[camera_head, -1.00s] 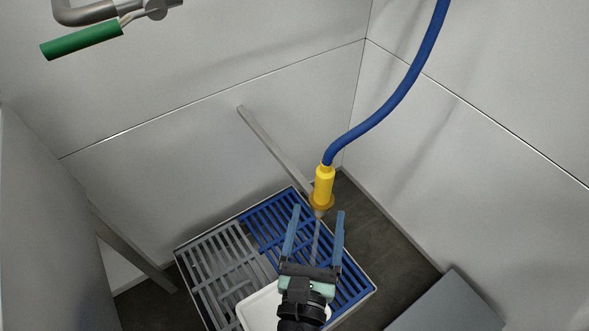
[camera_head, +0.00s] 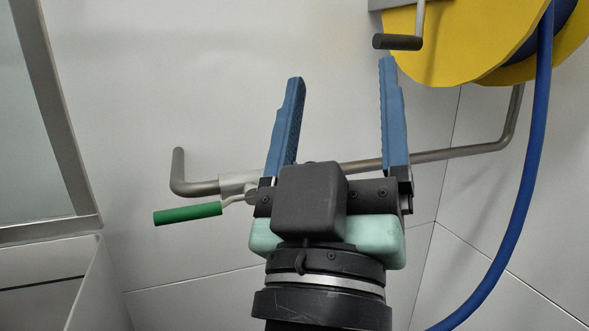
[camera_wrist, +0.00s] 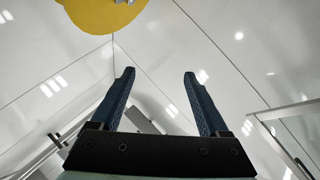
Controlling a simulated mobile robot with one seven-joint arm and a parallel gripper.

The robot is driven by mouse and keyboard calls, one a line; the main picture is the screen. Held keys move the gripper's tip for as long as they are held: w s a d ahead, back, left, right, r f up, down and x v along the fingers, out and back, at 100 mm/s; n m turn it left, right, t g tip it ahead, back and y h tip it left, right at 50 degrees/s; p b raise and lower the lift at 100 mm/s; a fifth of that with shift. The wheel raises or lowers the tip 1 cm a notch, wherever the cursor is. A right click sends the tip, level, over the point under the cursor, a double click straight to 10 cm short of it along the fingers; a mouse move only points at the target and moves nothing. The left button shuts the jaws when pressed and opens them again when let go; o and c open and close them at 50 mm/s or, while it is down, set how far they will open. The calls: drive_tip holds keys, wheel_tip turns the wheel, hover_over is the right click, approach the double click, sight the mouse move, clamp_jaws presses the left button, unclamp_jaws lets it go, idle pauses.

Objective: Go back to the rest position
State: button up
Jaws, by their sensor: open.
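My gripper (camera_head: 342,75) is in the middle of the head view, raised in front of the wall with its two blue fingers wide apart. It is open and nothing is between the fingers. In the wrist view my gripper (camera_wrist: 160,75) is also open and empty. A metal pipe (camera_head: 450,153) with a green-handled valve (camera_head: 187,214) runs across the wall behind the fingers. My gripper hides part of the pipe.
A yellow hose reel (camera_head: 450,45) with a dark-handled crank (camera_head: 398,42) is at the upper right. Its blue hose (camera_head: 522,190) hangs down on the right. A grey frame (camera_head: 62,120) stands at the left. The yellow reel also shows in the wrist view (camera_wrist: 100,14).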

drive_tip(key=s+a+r+m+t+y, duration=0.2)
drive_tip(key=s+a+r+y, duration=0.25)
drive_tip(key=r, duration=0.25)
wheel_tip(320, 180, up, 29)
drive_tip(key=d+p, duration=0.1)
drive_tip(key=p, duration=2.9)
drive_tip(key=shift+w+r, duration=0.15)
